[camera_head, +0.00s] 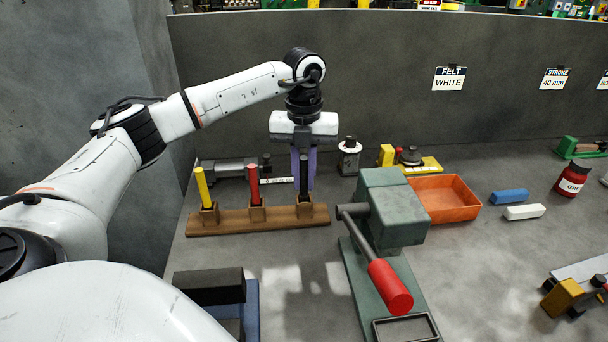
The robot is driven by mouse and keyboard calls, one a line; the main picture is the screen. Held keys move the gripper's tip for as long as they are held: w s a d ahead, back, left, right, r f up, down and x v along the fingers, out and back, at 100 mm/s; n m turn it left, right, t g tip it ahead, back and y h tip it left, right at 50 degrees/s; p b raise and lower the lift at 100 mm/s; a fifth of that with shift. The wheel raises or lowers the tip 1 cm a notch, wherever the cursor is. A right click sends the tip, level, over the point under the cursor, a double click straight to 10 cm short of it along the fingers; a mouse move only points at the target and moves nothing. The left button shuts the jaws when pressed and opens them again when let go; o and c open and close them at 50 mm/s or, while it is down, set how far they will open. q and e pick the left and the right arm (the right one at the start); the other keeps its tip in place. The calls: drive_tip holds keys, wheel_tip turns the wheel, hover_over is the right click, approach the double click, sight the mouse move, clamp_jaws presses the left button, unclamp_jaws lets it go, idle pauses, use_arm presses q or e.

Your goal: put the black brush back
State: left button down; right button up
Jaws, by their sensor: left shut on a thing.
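The black brush (304,179) is upright at the right end of the wooden rack (230,221). Its lower end meets the right-hand wooden block; I cannot tell if it is fully seated there. My left gripper (303,178) points straight down with its purple fingers shut on the black brush's upper part. The yellow brush (202,187) and the red brush (253,185) stand upright in the left and middle blocks. My right gripper is not in view.
A green press with a red-handled crank (390,287) stands right of the rack. Behind it is an orange tray (445,198). A grey tool (230,170) lies behind the rack. Blue (510,196) and white (524,212) bars and a red jar (572,181) are further right.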

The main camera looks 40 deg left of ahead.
sight(303, 155)
use_arm(q)
drive_tip(key=shift+f, duration=0.4)
idle(0.7)
drive_tip(key=c, duration=1.6)
unclamp_jaws()
drive_tip(key=shift+c, duration=0.2)
drive_tip(key=shift+r, duration=0.1)
wheel_tip(303, 155, up, 10)
drive_tip(key=shift+r+b, duration=0.1)
drive_tip(key=shift+b, duration=0.2)
drive_tip(key=shift+s, duration=0.1)
